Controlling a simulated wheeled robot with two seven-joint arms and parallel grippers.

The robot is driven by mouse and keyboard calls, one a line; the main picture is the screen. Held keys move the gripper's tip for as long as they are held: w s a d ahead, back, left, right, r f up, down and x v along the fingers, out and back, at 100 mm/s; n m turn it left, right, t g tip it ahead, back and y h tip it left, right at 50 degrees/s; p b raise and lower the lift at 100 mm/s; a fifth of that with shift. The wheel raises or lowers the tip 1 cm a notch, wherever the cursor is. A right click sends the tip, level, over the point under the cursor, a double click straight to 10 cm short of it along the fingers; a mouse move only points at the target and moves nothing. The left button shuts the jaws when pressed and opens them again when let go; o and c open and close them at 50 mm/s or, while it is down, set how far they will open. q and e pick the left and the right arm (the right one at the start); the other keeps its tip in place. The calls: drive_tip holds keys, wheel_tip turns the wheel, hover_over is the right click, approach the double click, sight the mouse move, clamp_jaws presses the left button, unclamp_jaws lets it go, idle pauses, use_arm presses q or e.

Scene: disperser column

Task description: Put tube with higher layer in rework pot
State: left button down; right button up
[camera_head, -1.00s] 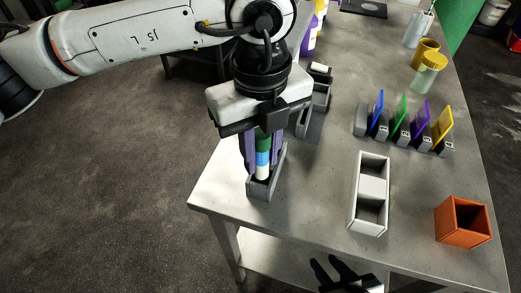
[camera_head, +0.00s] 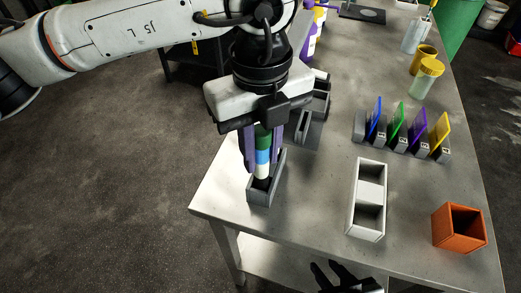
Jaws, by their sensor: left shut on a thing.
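My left gripper (camera_head: 262,153) is shut on an upright tube (camera_head: 262,157) with green, blue and white bands. The tube stands in line with a grey open-topped holder (camera_head: 263,196) near the table's left edge, its lower end just above or within the holder's mouth. The fingers hide its sides, and I cannot compare its layer height with another tube. An orange open-topped square pot (camera_head: 459,228) stands at the right front of the table and looks empty. My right gripper (camera_head: 325,266) shows dark at the bottom edge, its fingers apart and empty.
A white two-compartment box (camera_head: 368,198) stands between the holder and the orange pot. A grey rack (camera_head: 402,138) holds blue, green, purple and yellow plates. Grey bins (camera_head: 313,112) sit behind my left gripper. Yellow-topped containers (camera_head: 428,78) stand at the back right.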

sight(261, 129)
use_arm(q)
drive_tip(key=shift+r+p, duration=1.15)
drive_tip(key=shift+r, duration=1.45)
drive_tip(key=shift+r, duration=0.5)
drive_tip(key=shift+r+p, duration=1.3)
drive_tip(key=shift+r, duration=0.9)
